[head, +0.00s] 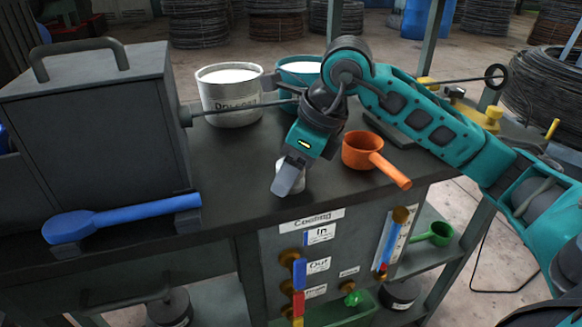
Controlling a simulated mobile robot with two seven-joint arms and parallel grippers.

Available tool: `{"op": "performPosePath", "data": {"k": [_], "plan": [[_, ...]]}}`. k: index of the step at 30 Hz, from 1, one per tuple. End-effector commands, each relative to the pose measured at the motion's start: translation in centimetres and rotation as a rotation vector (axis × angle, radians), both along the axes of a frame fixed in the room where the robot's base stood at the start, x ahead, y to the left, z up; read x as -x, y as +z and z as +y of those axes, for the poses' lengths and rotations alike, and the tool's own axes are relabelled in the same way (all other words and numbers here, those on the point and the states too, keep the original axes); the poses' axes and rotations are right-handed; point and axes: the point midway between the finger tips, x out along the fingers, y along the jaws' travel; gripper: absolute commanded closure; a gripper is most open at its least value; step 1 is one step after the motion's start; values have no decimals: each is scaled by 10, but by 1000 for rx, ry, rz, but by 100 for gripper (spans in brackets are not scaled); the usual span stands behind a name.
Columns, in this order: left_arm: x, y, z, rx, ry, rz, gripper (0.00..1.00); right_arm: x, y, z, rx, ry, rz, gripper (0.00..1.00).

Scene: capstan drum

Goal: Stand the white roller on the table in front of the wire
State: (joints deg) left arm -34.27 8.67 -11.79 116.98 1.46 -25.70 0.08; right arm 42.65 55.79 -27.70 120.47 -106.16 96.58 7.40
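The white roller (301,182) is near the front edge of the dark table, mostly hidden behind the fingers of my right gripper (287,178). The gripper points down at it, and one grey finger covers its near side. The far finger is hidden, so I cannot tell whether the fingers are closed on the roller. The roller's base is also hidden. The wire (240,106) leaves the grey box, runs right across the table and passes behind my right arm. My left gripper is not in view.
The grey box (90,125) fills the left, with a blue spoon-shaped tool (120,218) before it. A white can (230,95) and teal can (300,72) stand behind the wire. An orange ladle (362,151) lies right of my gripper. Bare table (235,180) lies to its left.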

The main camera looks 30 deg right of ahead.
Motion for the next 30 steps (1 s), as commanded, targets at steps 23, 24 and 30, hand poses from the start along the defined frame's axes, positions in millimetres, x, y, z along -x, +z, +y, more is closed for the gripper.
{"op": "performPosePath", "data": {"k": [23,24,30], "plan": [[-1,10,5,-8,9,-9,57,17,62,-15,1,-2,-6,26],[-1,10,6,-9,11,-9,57,20,70,-17,2,-2,-5,26],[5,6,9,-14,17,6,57,30,101,-25,0,0,-4,26]]}}
